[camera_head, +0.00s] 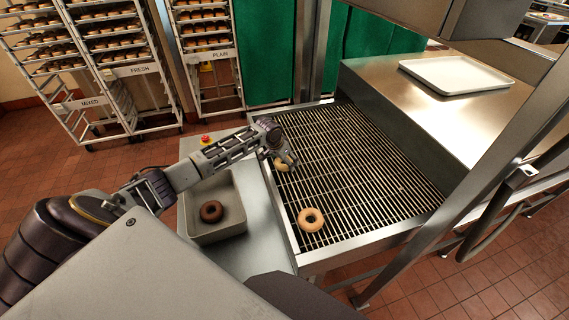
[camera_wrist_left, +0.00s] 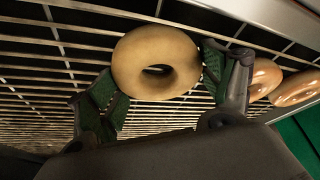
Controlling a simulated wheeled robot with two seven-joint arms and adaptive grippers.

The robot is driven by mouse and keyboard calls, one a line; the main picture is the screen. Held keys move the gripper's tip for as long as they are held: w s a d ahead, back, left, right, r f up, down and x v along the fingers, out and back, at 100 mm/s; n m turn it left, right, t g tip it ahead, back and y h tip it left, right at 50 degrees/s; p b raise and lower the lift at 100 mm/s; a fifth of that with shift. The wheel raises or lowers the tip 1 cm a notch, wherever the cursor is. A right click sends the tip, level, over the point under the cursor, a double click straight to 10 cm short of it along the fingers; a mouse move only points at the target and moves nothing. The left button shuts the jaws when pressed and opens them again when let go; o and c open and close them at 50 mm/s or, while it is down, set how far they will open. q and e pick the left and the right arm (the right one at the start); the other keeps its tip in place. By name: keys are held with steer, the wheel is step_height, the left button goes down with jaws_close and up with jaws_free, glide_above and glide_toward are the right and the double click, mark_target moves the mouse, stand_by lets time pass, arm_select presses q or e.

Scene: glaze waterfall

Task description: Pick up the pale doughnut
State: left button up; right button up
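The pale doughnut (camera_head: 281,166) lies on the wire grate (camera_head: 385,189) near its left edge, partly hidden by my left gripper (camera_head: 287,158). In the left wrist view the pale doughnut (camera_wrist_left: 150,45) sits between the two green-padded fingers of the left gripper (camera_wrist_left: 160,88). One finger is on each side of it. The fingers are spread wide, and a firm grip does not show. My right gripper is not in view.
A tan doughnut (camera_head: 311,219) lies nearer on the grate. A grey tray (camera_head: 239,222) at left holds a dark doughnut (camera_head: 211,211). A pale empty tray (camera_head: 455,75) lies on the steel housing. Shiny glazed doughnuts (camera_wrist_left: 298,88) show beyond the fingers in the wrist view.

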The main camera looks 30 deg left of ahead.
arm_select(q)
steer(key=shift+c, duration=1)
steer(key=shift+r, duration=0.15)
step_height(320, 180, up, 10)
steer(key=shift+b, duration=0.45)
